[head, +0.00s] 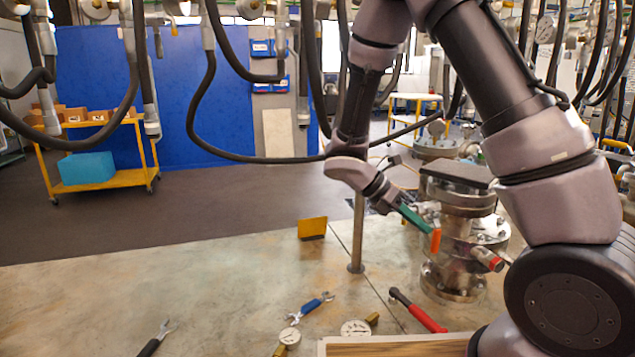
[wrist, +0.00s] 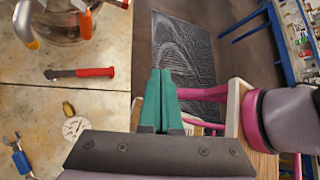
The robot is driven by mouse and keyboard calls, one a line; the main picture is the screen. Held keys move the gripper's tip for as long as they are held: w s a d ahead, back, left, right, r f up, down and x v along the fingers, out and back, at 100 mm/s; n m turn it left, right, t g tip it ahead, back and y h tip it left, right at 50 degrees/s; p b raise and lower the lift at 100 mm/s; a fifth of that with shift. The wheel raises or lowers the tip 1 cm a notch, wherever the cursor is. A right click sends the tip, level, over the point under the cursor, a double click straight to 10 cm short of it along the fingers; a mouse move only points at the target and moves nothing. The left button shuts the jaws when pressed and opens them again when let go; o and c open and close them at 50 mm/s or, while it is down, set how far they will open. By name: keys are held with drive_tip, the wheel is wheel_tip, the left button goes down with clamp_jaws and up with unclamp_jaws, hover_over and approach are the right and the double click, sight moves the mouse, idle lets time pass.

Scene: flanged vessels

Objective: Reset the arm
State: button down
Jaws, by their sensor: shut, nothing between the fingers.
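My gripper (head: 414,217) has green fingers and is shut with nothing between them. In the head view my arm reaches down from the top right, and the fingers point down and right, overlapping the near left side of a steel flanged vessel (head: 462,235). I cannot tell from this view whether they touch it. In the wrist view the shut green fingers (wrist: 160,76) show near the table's edge, and the vessel (wrist: 62,20) stands apart from them at the top left, with an orange-yellow handle and a red one.
A yellow block (head: 312,228) and a metal post (head: 357,235) stand left of my gripper. Black hoses (head: 205,95) hang above. The table's left part is mostly clear.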

drive_tip(key=s+r+m+t+y, duration=0.3)
drive_tip(key=r+m+y, duration=0.1)
drive_tip(key=r+m, duration=0.4)
drive_tip(key=s+d+r+m+t+y, duration=0.1)
drive_tip(key=s+r+m+t+y, duration=0.2)
drive_tip(key=r+m, duration=0.6)
drive_tip(key=s+r+m+t+y, duration=0.2)
drive_tip(key=s+r+m+y, duration=0.2)
drive_tip(key=r+m, duration=0.4)
drive_tip(key=shift+s+d+r+m+t+y, duration=0.15)
drive_tip(key=shift+r+m+t+y, duration=0.3)
drive_tip(key=shift+m, duration=0.25)
